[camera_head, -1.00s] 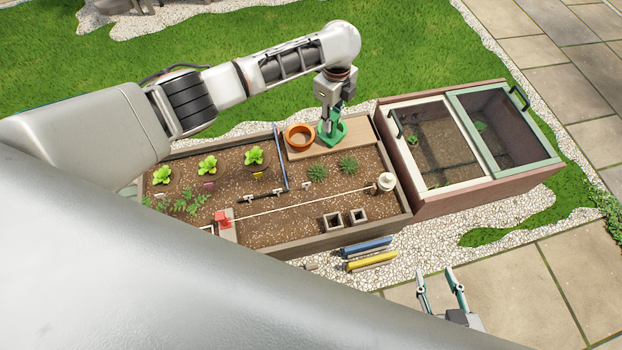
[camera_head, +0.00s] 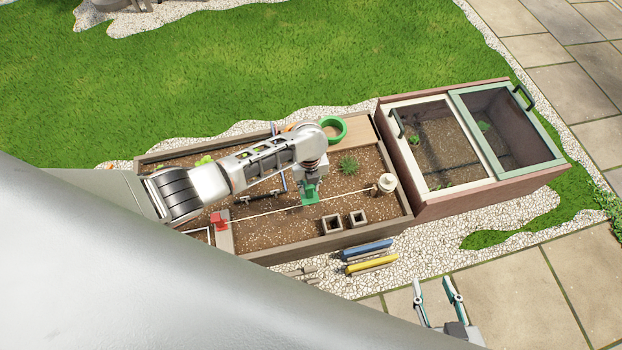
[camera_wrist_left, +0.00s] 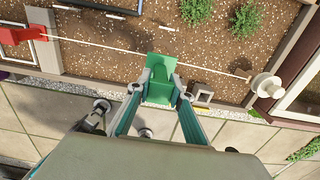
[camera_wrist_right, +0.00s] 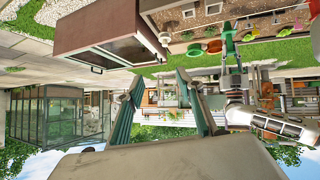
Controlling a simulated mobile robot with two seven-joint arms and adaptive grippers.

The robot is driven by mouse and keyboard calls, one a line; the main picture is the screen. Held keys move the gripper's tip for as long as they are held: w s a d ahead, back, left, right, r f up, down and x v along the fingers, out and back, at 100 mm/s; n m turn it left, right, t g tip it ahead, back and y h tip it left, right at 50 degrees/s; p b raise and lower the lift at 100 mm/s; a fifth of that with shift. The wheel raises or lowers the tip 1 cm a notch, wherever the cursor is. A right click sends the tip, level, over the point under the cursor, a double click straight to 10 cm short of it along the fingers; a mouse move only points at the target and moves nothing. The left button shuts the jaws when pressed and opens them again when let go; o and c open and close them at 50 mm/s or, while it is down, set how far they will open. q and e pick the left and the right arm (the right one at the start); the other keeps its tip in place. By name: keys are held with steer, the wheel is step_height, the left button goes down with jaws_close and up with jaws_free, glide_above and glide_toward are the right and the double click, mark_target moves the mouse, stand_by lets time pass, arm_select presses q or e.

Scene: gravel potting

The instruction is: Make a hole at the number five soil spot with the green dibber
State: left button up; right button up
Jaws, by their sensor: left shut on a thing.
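My left gripper (camera_head: 309,199) is shut on the green dibber (camera_wrist_left: 162,78) and holds it over the front middle of the soil bed (camera_head: 262,229). In the left wrist view the dibber's flat green top sits between the fingers. Its tip is hidden, so I cannot tell whether it touches the soil. The white string (camera_wrist_left: 120,48) runs just beyond it, from a red block (camera_wrist_left: 22,33) to a white knob (camera_wrist_left: 267,86). A small white marker (camera_wrist_left: 168,28) lies beyond the string. No number five is readable. My right gripper (camera_head: 433,283) is open and empty over the paving.
A green ring (camera_head: 343,126) stands on the wooden board at the bed's back. Two square pots (camera_head: 332,224) sit in the soil at front right. The cold frame (camera_head: 480,190) adjoins the bed's right. Blue (camera_head: 367,249) and yellow (camera_head: 371,263) bars lie on gravel in front.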

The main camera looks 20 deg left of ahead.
arm_select(q)
steer(key=f, duration=0.2)
steer(key=b, duration=0.1)
steer(key=shift+s+f, duration=0.25)
steer(key=shift+f, duration=0.15)
steer(key=shift+w+f+b, duration=0.15)
steer(key=shift+f+b, duration=0.25)
steer(key=shift+f, duration=0.6)
steer(key=shift+w, duration=0.2)
arm_select(e)
steer(key=shift+w+a+r+t+y, duration=0.2)
steer(key=shift+w+a+r, duration=0.25)
steer(key=shift+a, duration=0.2)
steer(key=shift+w+a+r+t+y, duration=0.2)
steer(key=shift+w+a+r, duration=0.15)
steer(key=shift+a+r, duration=0.25)
arm_select(q)
steer(key=shift+f+b, duration=0.15)
steer(key=shift+b, duration=0.15)
arm_select(e)
steer(key=shift+f, duration=0.35)
arm_select(q)
steer(key=shift+f, duration=0.1)
arm_select(e)
steer(key=shift+s+f, duration=0.1)
